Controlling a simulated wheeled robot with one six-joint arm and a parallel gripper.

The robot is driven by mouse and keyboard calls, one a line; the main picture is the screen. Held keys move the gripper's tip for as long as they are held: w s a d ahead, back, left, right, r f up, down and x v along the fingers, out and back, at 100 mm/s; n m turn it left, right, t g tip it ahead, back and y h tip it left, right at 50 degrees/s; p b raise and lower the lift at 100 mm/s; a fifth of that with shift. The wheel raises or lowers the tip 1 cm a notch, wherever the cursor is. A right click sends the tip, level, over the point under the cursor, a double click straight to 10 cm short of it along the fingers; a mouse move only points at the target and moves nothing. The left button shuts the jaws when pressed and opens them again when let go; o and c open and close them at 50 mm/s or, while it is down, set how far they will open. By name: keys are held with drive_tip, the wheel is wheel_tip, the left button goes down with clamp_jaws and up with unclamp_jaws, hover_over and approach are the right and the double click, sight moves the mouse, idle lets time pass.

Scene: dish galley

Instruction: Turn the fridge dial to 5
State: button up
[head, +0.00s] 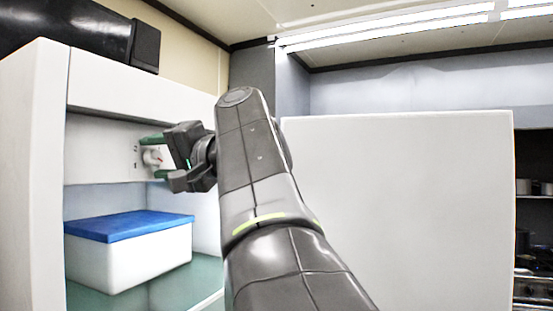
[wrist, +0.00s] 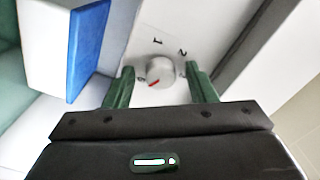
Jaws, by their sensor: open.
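The fridge dial (head: 152,157) is a small round pale knob with a red mark, on a white panel inside the open fridge (head: 48,180). In the wrist view the dial (wrist: 163,69) has its red mark toward the lower left. The digits 1 and 2 can be read on the panel above it; another mark at its left is too small to read. My gripper (head: 147,157) is open, with one green finger on each side of the dial. In the wrist view my gripper (wrist: 160,68) shows small gaps between the fingers and the knob.
A white box with a blue lid (head: 130,226) stands on the green shelf (head: 178,290) below the dial. A large white panel (head: 400,200) stands to the right of my arm. Shelves with pots (head: 535,187) are at the far right.

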drive_tip(key=b+v, duration=0.4)
drive_tip(key=v, duration=0.9)
drive_tip(key=shift+s+d, duration=0.2)
drive_tip(key=shift+d, duration=0.1)
drive_tip(key=shift+a, duration=0.15)
idle(0.7)
drive_tip(key=p, duration=0.2)
approach(157, 158)
drive_tip(key=shift+x, duration=2.2)
drive_tip(key=shift+s, duration=0.1)
